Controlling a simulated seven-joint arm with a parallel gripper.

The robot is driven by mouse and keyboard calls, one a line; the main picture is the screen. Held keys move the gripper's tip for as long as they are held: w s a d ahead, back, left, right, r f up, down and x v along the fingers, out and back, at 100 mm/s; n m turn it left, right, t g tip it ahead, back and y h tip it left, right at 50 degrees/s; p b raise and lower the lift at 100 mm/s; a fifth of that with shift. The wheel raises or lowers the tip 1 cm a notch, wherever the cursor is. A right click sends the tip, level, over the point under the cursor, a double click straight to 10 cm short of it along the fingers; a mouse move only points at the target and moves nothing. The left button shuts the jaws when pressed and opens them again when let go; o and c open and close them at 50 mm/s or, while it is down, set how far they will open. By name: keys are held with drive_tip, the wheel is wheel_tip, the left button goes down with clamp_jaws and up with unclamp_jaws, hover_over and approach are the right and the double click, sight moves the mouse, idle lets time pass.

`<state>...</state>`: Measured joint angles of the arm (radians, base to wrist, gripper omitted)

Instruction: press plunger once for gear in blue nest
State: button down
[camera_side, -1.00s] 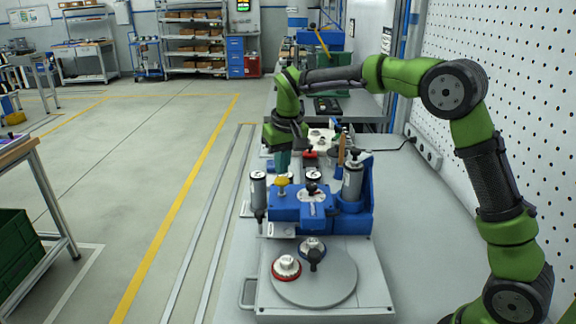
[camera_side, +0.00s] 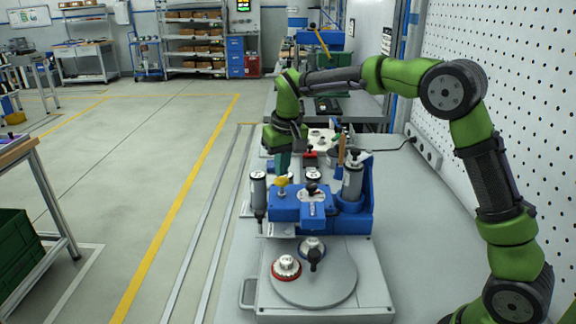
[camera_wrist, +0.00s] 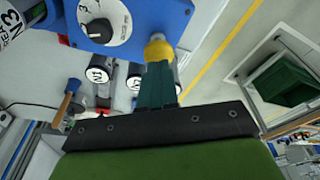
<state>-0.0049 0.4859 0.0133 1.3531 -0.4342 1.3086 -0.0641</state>
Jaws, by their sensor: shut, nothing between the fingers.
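A blue fixture (camera_side: 290,207) stands on a grey base plate, with a yellow knob, probably the plunger (camera_side: 282,181), on its left part. My gripper (camera_side: 283,168) is shut and empty, pointing down right over the yellow knob. In the wrist view the teal fingertips (camera_wrist: 158,66) meet or overlap the yellow knob (camera_wrist: 159,48); I cannot tell whether they touch. On the round grey turntable (camera_side: 335,287), a pale gear sits in a red nest (camera_side: 287,268) at front left. A blue nest (camera_side: 311,246) is behind it, partly hidden by a black knob (camera_side: 315,256).
A grey cylinder (camera_side: 258,190) stands left of the yellow knob and a taller one (camera_side: 352,182) to the right. A dial (camera_wrist: 104,20) is on the fixture's blue face. The bench right of the base plate (camera_side: 430,250) is clear.

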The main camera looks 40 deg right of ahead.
sight(282, 179)
drive_tip(key=shift+s+x, duration=0.2)
drive_tip(key=shift+x, duration=0.65)
drive_tip(key=shift+s+x, duration=0.15)
drive_tip(key=shift+x, duration=0.7)
drive_tip(key=shift+a+f, duration=0.1)
drive_tip(key=shift+w+v, duration=0.25)
drive_tip(key=shift+v, duration=0.9)
drive_tip(key=shift+w+v, duration=0.2)
drive_tip(key=shift+v, duration=0.9)
drive_tip(key=shift+w+v, duration=0.25)
drive_tip(key=shift+v, duration=0.9)
drive_tip(key=shift+w, duration=0.1)
drive_tip(key=shift+s+a+f, duration=0.1)
drive_tip(key=shift+s+f, duration=0.7)
drive_tip(key=shift+s, duration=0.2)
drive_tip(key=s+a+r+t+y, duration=0.1)
drive_tip(key=s+t, duration=0.1)
drive_tip(key=s, duration=1.1)
drive_tip(key=s+a+r+m+t+y, duration=0.1)
drive_tip(key=s+a+r+t, duration=0.1)
drive_tip(key=s, duration=1.1)
drive_tip(key=shift+r+t+y, duration=0.2)
drive_tip(key=shift+t+y, duration=0.1)
drive_tip(key=shift+t, duration=0.1)
